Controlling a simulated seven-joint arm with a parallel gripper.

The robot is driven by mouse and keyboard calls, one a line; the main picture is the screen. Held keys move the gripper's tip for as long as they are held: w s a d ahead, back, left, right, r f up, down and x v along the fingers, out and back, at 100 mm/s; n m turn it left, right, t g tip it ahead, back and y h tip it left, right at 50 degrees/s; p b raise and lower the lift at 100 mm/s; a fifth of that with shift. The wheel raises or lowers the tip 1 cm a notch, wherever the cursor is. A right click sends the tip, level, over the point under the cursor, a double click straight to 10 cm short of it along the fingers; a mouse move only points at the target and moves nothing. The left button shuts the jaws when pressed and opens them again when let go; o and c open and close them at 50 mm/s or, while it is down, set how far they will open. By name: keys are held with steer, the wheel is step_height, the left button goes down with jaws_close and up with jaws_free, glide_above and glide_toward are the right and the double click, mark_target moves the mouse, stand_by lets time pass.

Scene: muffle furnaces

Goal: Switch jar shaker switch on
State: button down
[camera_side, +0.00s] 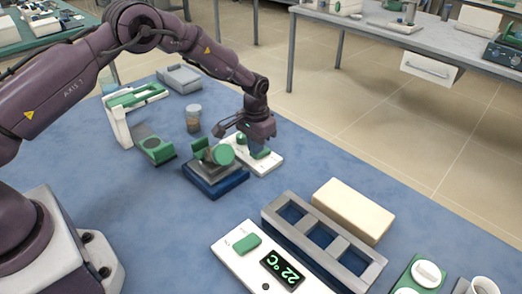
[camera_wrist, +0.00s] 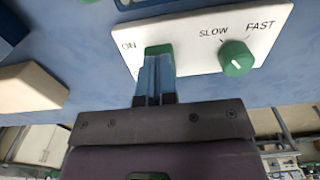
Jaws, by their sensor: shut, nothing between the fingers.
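The jar shaker (camera_side: 214,172) stands on the blue table, a dark blue base carrying a green jar. Its white control panel (camera_side: 270,165) lies beside it; in the wrist view the panel (camera_wrist: 195,70) bears a green switch (camera_wrist: 158,49) near the word ON and a round green knob (camera_wrist: 236,58) marked SLOW and FAST. My gripper (camera_wrist: 154,62) has its blue fingers together and empty. The fingertips are at the green switch and overlap its lower edge in the wrist view. I cannot tell whether they touch it. My arm partly hides the panel in the side view.
A jar (camera_side: 193,120) and a green-and-white device (camera_side: 130,103) stand to the left. A grey rack (camera_side: 283,230), a beige block (camera_side: 352,210) and a white unit reading 22 °C (camera_side: 235,262) are in front. Open table lies right of the panel.

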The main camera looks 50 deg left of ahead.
steer(key=shift+f, duration=0.45)
steer(key=shift+r, duration=3.55)
steer(key=shift+s+f, duration=0.15)
steer(key=shift+s, duration=0.05)
steer(key=s+r+t, duration=0.2)
steer(key=s+r, duration=1)
steer(key=s, duration=0.4)
steer(key=s+r+t, duration=0.3)
steer(key=s+r, duration=0.9)
steer(key=s, duration=0.4)
steer(key=shift+d+r+t, duration=0.3)
steer(key=shift+d+r, duration=0.1)
